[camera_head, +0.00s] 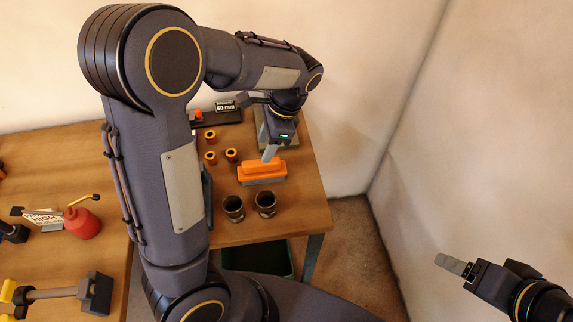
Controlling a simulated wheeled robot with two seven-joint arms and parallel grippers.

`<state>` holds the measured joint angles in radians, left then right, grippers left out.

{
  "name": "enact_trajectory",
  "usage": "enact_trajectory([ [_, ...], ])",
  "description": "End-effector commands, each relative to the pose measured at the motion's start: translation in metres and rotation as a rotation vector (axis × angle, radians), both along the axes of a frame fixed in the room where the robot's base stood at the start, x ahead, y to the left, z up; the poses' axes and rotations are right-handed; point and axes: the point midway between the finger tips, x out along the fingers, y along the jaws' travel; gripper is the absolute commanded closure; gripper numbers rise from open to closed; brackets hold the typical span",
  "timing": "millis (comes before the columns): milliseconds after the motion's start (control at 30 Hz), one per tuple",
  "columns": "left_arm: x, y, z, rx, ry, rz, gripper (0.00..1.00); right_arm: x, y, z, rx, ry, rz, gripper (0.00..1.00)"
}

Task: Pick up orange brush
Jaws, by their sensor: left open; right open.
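The orange brush (261,172) lies on the wooden table near its right side, with an orange top over a grey lower part. My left gripper (270,153) points down right above and behind the brush, its fingertip close to the brush's upper edge. I cannot tell whether it touches. The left gripper is open, and only one finger shows clearly. My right gripper (453,264) is open and empty at the lower right, away from the table and far from the brush.
Two dark metal cups (234,208) stand in front of the brush. Several small orange-topped pieces (210,157) stand left of it. A red oil can (83,222) and a clamp-like tool (60,293) lie at left.

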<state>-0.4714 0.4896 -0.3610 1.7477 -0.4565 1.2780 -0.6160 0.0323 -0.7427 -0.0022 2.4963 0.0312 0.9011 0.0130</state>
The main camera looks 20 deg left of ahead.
Motion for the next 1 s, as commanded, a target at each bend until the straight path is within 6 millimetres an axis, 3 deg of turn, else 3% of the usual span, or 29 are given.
enact_trajectory([
  [167, 0.005, 0.001, -0.008, 0.035, 0.022, -0.037, 0.53, 0.000, 0.000, 0.002, 0.000, 0.000, 0.000, 0.28],
  [700, -0.010, 0.020, -0.072, 0.032, 0.021, -0.033, 0.53, 0.000, 0.000, 0.011, 0.000, 0.000, 0.000, 0.28],
  [1000, -0.010, 0.021, -0.076, 0.030, 0.017, -0.033, 0.53, 0.000, 0.000, 0.010, 0.000, 0.000, 0.000, 0.28],
])
